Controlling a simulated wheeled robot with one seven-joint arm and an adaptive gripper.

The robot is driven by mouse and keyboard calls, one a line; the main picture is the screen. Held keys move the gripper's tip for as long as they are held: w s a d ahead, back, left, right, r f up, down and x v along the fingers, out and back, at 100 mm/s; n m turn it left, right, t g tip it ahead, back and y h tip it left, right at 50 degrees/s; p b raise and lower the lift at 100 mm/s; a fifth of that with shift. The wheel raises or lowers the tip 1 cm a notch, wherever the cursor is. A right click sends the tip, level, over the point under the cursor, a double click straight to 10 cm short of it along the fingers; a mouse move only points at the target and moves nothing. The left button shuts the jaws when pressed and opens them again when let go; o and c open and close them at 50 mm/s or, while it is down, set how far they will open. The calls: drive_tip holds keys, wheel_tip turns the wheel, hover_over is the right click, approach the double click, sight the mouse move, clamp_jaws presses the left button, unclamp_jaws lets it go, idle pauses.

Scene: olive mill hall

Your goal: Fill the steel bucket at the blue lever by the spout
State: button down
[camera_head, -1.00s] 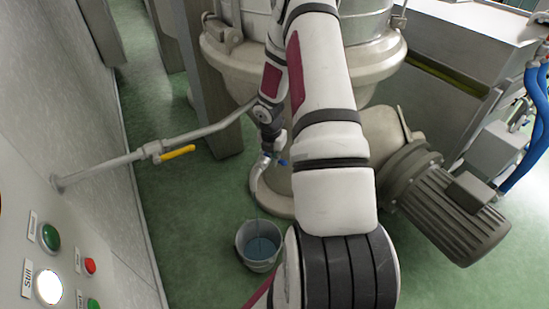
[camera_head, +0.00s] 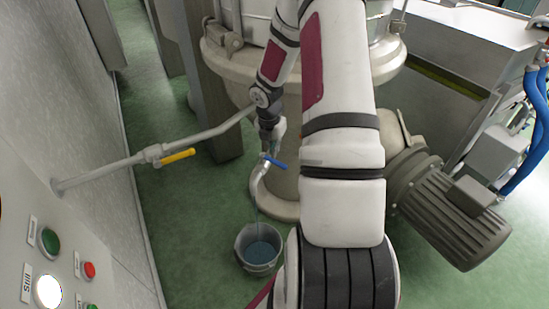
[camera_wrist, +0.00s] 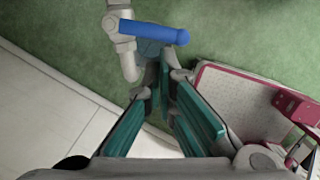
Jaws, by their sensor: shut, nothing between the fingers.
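The steel bucket (camera_head: 246,240) stands upright on the green floor in the head view, with bluish water in it. A thin stream falls into it from the curved spout (camera_head: 258,183). The blue lever (camera_head: 275,163) sits on top of the spout, slanting down to the right. In the wrist view the lever (camera_wrist: 153,32) lies across the pale spout pipe (camera_wrist: 128,60), just beyond the fingertips. My gripper (camera_wrist: 165,75) is shut and empty, pointing down close to the lever; contact cannot be told. In the wrist view the bucket is mostly hidden behind the lever and fingers.
A pipe with a yellow lever (camera_head: 178,156) runs from the left wall. A button panel (camera_head: 50,262) is at lower left. Floor left of the bucket is clear.

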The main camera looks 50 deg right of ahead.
drive_tip(key=r, duration=0.4)
drive_tip(key=shift+s+a, duration=0.1)
drive_tip(key=shift+a, duration=0.2)
drive_tip(key=c, duration=2.1)
unclamp_jaws()
drive_tip(key=shift+r, duration=0.2)
drive_tip(key=o, duration=0.5)
drive_tip(key=s+f+m+g+y+b, duration=0.1)
drive_tip(key=s+f+m, duration=0.1)
drive_tip(key=s+f+m+b, duration=0.2)
drive_tip(key=s+f+m, duration=0.1)
drive_tip(key=shift+s+d+g+y+b, duration=0.1)
drive_tip(key=shift+s+g+y+b, duration=0.1)
drive_tip(key=shift+g+y+b, duration=0.15)
drive_tip(key=shift+o, duration=0.2)
drive_tip(key=s+a+f+m+y+b, duration=0.6)
drive_tip(key=s+f+m+y+b, duration=0.15)
drive_tip(key=m, duration=0.65)
drive_tip(key=m+t+h+b, duration=0.6)
drive_tip(key=m+t+b, duration=1.1)
drive_tip(key=m, duration=1.4)
approach(266, 157)
drive_tip(key=w, duration=0.2)
drive_tip(key=w+f+t, duration=0.1)
drive_tip(key=w, duration=0.1)
drive_tip(key=w+f+t+b, duration=0.1)
drive_tip(key=w, duration=0.1)
drive_tip(key=shift+w+f, duration=0.15)
drive_tip(key=shift+f, duration=0.1)
